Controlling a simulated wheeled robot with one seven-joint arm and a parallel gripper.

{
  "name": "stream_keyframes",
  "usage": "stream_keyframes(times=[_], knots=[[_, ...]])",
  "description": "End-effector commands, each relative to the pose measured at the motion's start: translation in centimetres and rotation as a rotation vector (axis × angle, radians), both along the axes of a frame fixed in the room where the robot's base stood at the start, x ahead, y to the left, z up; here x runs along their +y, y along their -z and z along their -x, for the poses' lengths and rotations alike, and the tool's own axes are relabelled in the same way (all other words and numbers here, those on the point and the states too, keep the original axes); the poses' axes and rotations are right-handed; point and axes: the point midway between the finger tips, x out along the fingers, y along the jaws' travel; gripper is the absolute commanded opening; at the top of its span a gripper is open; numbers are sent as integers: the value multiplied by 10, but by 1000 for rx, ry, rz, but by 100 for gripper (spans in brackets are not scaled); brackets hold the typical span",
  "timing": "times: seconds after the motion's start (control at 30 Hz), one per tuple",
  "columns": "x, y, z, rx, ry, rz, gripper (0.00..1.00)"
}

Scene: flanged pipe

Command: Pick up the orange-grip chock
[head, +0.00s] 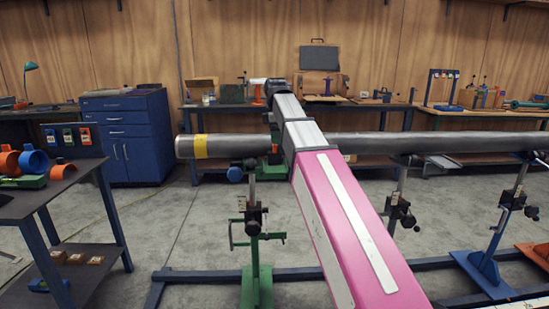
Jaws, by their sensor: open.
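I cannot single out the orange-grip chock for certain. On the left table (18,207), a dark upright panel holds a small orange piece with a white label (86,136), beside a green one (68,136) and a blue one (51,137). My pink and silver arm reaches from the lower right towards the pipe and the back bench. I cannot make out my gripper's fingers at its far end. The arm is well right of the left table.
A long grey pipe (225,146) with a yellow band crosses the scene on stands, including a green one (256,285). A blue cabinet (131,140) stands behind. Small blocks (76,258) lie on the left table's lower shelf. Concrete floor (170,225) is clear between table and stand.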

Motion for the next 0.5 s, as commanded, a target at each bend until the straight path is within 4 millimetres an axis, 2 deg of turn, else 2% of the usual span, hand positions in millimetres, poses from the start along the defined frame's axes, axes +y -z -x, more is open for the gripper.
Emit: stream_keyframes(times=[0.23, 0.5], knots=[[4, 34, 2, 1, 0, 0, 68], [4, 39, 1, -1, 0, 0, 68]])
